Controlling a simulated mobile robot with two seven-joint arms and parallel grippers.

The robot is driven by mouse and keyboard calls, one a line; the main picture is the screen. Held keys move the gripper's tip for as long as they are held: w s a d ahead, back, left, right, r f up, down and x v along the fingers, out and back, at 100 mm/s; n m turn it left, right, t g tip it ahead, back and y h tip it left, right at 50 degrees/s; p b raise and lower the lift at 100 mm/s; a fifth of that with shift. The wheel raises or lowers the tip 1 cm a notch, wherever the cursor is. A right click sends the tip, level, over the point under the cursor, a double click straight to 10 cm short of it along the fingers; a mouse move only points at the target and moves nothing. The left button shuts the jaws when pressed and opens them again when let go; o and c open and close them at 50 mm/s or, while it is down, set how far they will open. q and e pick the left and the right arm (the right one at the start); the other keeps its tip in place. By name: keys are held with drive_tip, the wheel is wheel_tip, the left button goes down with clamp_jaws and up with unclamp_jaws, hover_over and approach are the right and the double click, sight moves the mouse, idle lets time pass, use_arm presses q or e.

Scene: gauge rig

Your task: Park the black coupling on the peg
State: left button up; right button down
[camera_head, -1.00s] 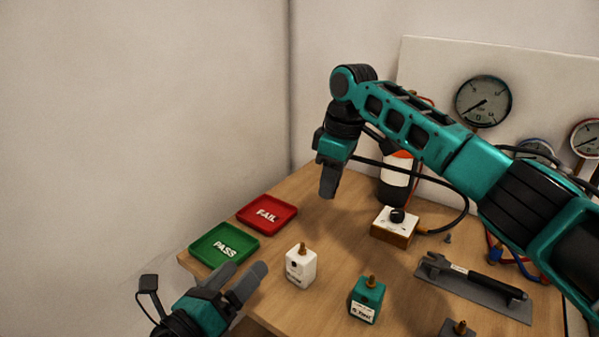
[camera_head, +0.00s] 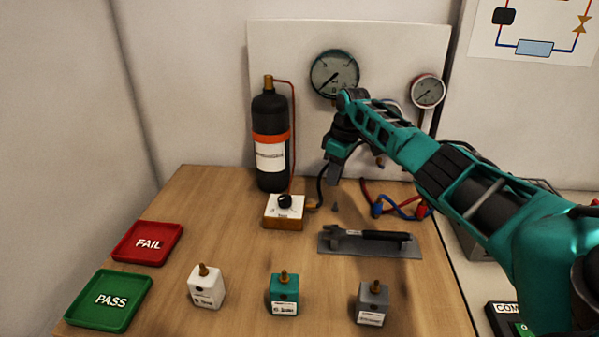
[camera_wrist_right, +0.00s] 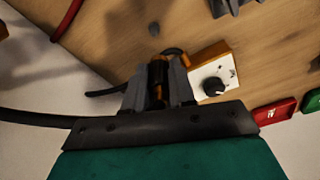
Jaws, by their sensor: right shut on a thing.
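My right gripper (camera_head: 335,174) is above the back of the bench, in front of the gauge board. In the right wrist view its fingers (camera_wrist_right: 158,88) are shut on the black coupling (camera_wrist_right: 158,72), which shows black with a brass-coloured part. A black hose runs near the grip. In the head view the coupling is mostly hidden by the gripper. The small grey peg (camera_head: 335,207) stands on the bench below the gripper; it also shows in the wrist view (camera_wrist_right: 154,28), apart from the coupling. My left gripper is out of view.
The regulator box (camera_head: 284,211) with a black knob stands left of the peg, the black cylinder (camera_head: 270,120) behind it. Red and blue hoses (camera_head: 400,209) lie right. Several blocks and trays stand at the front left.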

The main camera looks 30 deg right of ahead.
drive_tip(key=shift+s+d, duration=0.15)
drive_tip(key=shift+d, duration=0.3)
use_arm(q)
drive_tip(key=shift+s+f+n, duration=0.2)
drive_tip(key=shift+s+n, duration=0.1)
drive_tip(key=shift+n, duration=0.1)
use_arm(e)
drive_tip(key=shift+f, duration=0.1)
drive_tip(key=shift+f+b, duration=1.25)
drive_tip(key=shift+f, duration=1.35)
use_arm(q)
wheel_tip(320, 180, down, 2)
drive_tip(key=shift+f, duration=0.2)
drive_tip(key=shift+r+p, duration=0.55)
use_arm(e)
drive_tip(key=shift+r, duration=0.1)
use_arm(q)
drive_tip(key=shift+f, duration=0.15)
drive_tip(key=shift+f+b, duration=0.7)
drive_tip(key=shift+b, duration=0.1)
use_arm(e)
drive_tip(key=shift+f, duration=1.25)
drive_tip(key=shift+f, duration=0.15)
